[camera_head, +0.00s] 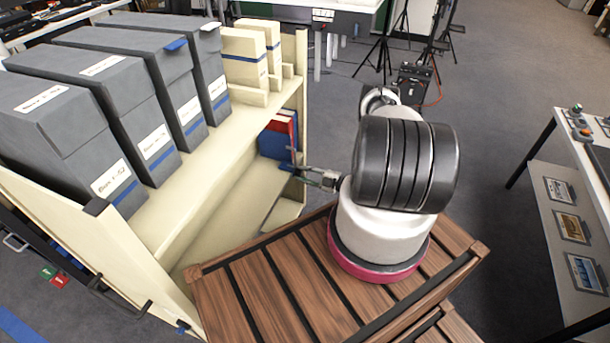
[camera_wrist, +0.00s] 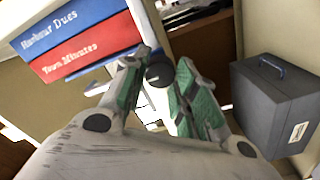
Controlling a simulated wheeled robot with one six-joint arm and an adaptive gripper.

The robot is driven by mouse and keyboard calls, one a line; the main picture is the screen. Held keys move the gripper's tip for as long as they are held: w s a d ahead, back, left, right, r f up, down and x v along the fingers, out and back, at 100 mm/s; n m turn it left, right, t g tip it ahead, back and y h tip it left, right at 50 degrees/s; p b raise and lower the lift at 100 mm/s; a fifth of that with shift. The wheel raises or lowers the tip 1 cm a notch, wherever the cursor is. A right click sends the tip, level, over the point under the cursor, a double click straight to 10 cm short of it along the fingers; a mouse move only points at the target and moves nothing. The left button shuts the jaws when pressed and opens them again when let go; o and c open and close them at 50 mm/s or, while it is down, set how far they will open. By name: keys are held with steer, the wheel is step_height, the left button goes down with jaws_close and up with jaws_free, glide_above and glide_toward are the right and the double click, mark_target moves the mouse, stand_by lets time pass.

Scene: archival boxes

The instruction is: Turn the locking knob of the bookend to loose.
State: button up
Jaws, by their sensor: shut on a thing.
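The dark round knob (camera_wrist: 158,75) of the bookend shows in the wrist view between the green-padded fingers of my gripper (camera_wrist: 161,71), which are shut on it. The knob's loose or locked marking cannot be read. The bookend's body is mostly hidden behind the fingers. Beside it are a blue book (camera_wrist: 72,20) lettered "Harbour Dues" and a red book (camera_wrist: 85,50) lettered "Town Minutes". In the head view my gripper (camera_head: 305,172) reaches left to the shelf end, close to the red and blue books (camera_head: 281,136). The knob is too small to tell there.
A cream shelf unit (camera_head: 165,226) holds several grey archival boxes (camera_head: 118,68) and cream boxes (camera_head: 243,57) on top. A grey box with a handle (camera_wrist: 278,105) is at the right in the wrist view. A table (camera_head: 560,135) stands at the far right.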

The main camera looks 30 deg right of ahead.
stand_by(0.3)
steer(key=o, duration=1.1)
steer(key=shift+c, duration=0.2)
steer(key=shift+d, duration=0.1)
steer(key=v, duration=1.2)
